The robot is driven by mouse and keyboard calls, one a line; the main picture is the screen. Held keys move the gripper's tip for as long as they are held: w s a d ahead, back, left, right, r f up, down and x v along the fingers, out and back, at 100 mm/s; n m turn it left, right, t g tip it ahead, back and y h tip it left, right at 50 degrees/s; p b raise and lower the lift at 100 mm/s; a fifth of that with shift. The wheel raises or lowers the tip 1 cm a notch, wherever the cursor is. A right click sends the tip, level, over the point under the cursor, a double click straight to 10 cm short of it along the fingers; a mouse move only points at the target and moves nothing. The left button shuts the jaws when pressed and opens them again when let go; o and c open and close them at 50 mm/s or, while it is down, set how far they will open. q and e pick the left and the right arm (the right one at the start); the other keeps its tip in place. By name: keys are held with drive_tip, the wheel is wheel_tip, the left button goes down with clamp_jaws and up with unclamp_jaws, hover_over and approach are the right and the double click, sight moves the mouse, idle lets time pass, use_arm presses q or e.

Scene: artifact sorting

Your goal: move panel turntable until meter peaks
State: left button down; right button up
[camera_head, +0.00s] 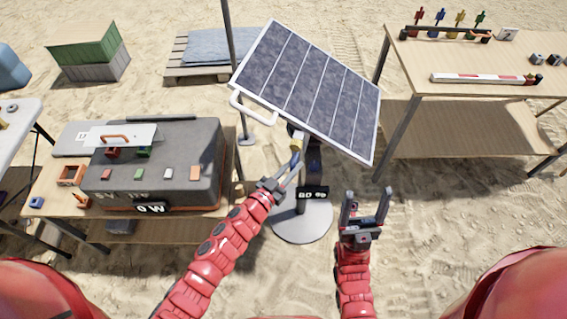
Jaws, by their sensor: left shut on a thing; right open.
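The solar panel (308,85) is tilted on a post above a round grey base (302,222). A white bar handle (252,108) sticks out from its left edge. A small dark display (313,193) is in front of the post; its text is hard to read. My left gripper (291,165) is under the panel's lower edge, shut on a yellow grip (297,144) by the post; the contact is partly hidden. My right gripper (366,203) is open and empty, pointing up, right of the base.
The grey case (200,165) stands on a wooden table at left with small coloured blocks on it. A wooden table (470,60) at right holds figures and a red-white bar (478,78). A vertical pole (229,35) stands behind the panel. Sand is clear at lower right.

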use_arm(q)
drive_tip(key=c, duration=0.8)
unclamp_jaws()
drive_tip(key=shift+s+a+f, duration=0.1)
drive_tip(key=shift+s+a, duration=0.25)
drive_tip(key=shift+s, duration=0.1)
drive_tip(key=b+v, duration=0.3)
drive_tip(key=v, duration=1.3)
drive_tip(key=shift+s, duration=0.15)
